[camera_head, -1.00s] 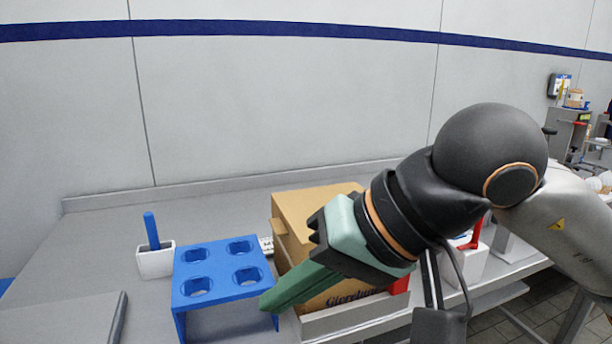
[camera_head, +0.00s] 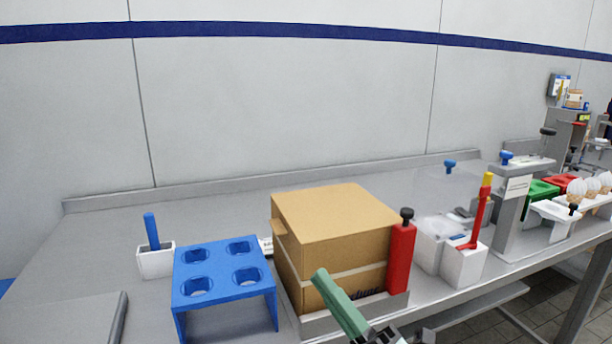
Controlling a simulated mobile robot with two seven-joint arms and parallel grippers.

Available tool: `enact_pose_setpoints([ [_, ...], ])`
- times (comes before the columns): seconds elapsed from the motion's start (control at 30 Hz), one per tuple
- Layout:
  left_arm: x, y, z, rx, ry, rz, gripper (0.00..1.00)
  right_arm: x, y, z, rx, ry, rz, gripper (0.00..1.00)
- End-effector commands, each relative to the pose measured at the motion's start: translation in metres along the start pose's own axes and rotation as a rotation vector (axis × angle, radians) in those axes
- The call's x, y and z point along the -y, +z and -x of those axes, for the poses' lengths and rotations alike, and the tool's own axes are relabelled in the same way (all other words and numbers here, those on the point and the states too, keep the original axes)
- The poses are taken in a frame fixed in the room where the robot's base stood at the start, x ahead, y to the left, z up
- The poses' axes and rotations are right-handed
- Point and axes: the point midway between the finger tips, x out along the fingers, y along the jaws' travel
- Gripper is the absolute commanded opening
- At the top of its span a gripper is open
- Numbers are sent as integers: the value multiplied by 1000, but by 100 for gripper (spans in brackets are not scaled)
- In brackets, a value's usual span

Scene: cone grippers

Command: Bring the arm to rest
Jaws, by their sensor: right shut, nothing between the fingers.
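My right gripper (camera_head: 338,302) shows at the bottom middle of the head view. Its long green fingers lie together, shut with nothing between them, pointing up and to the left. They show in front of the lower part of a cardboard box (camera_head: 335,222) and cover some of its print. I cannot tell whether they touch it. Most of my right arm is below the picture. My left gripper is not in view.
A blue stand with several holes (camera_head: 220,270) is left of the box. A white holder (camera_head: 156,262) with a blue stick stands farther left. The back left tabletop is clear.

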Motion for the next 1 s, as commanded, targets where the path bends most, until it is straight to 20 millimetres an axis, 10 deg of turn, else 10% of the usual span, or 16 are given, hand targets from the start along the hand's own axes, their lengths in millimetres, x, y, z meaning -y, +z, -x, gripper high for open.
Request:
enact_pose_setpoints([
  [0.27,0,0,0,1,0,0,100,144,50,152,629,-331,-740,0],
  [0.67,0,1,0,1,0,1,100,238,-24,382,1421,-560,-1398,0],
  [1.0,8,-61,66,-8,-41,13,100,158,-17,346,1442,-519,-1373,0],
])
